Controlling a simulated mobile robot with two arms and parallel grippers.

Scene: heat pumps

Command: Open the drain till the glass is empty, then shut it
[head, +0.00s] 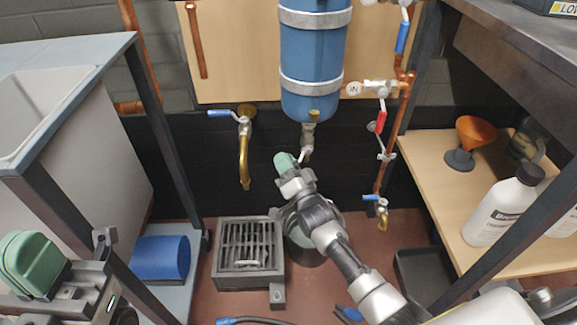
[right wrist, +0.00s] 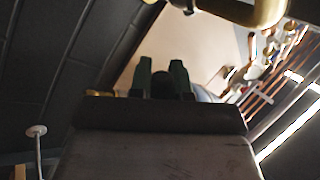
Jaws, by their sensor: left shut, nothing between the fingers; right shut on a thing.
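A blue tank (head: 316,55) with silver straps hangs on the wall board. The drain valve (head: 308,140) sits below its bottom outlet. My right gripper (head: 284,160) has its green fingertips beside this valve, at its left. In the right wrist view its fingers (right wrist: 163,80) are close together with something dark between them. This seems to be the drain's handle, mostly hidden by the fingers. I cannot make out the glass or its water level. A grey bucket (head: 312,249) stands on the floor below, partly behind my right arm. My left gripper (head: 35,262) is shut and empty at far left.
A floor grate (head: 251,245) lies left of the bucket. A brass tap (head: 243,155) with a blue lever is on the wall. Copper pipework with a red lever (head: 379,120) runs at right. A shelf holds an orange funnel (head: 477,134) and white bottle (head: 500,208).

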